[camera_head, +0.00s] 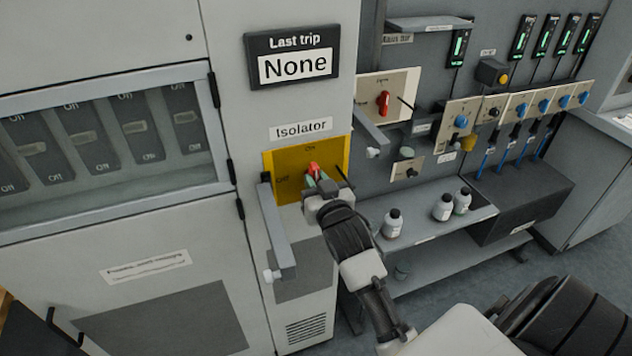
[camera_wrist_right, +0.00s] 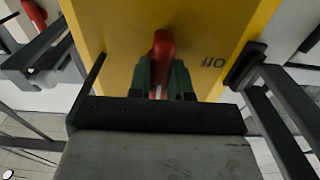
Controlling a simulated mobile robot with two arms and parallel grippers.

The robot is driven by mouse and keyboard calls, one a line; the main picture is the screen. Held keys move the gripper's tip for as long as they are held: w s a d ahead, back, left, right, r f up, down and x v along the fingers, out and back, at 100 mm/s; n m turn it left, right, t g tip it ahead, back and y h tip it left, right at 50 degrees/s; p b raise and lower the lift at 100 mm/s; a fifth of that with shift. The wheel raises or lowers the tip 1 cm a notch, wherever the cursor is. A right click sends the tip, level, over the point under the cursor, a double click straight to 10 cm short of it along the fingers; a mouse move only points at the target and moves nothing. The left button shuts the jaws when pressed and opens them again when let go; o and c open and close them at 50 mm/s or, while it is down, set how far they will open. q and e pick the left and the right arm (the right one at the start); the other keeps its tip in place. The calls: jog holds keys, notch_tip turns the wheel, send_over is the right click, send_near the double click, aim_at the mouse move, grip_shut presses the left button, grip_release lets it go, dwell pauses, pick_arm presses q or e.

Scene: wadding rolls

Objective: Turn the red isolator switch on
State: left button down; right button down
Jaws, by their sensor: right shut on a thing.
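The red isolator switch (camera_head: 314,168) sits on a yellow plate (camera_head: 338,150) under the "Isolator" label, with "On" marked above it and "Off" to its left. My right gripper (camera_head: 312,180) is at the switch and covers its lower part. In the right wrist view the red handle (camera_wrist_right: 161,50) stands between the two green fingers of the gripper (camera_wrist_right: 163,78), which are shut on it. The "Off" mark (camera_wrist_right: 214,62) shows upside down beside it there. The handle's exact angle is hard to tell in the head view. My left gripper is not in view.
A grey bar handle (camera_head: 276,232) stands out just left of and below the plate. A "Last trip: None" display (camera_head: 292,55) is above. At right, another red switch (camera_head: 383,103) and a shelf with several bottles (camera_head: 392,223) are close to my arm.

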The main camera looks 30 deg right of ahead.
jog(key=c, duration=1)
grip_release()
jog(key=shift+c, duration=0.2)
jog(key=b+v, duration=0.2)
jog(key=v, duration=0.8)
jog(key=shift+s+b, duration=0.4)
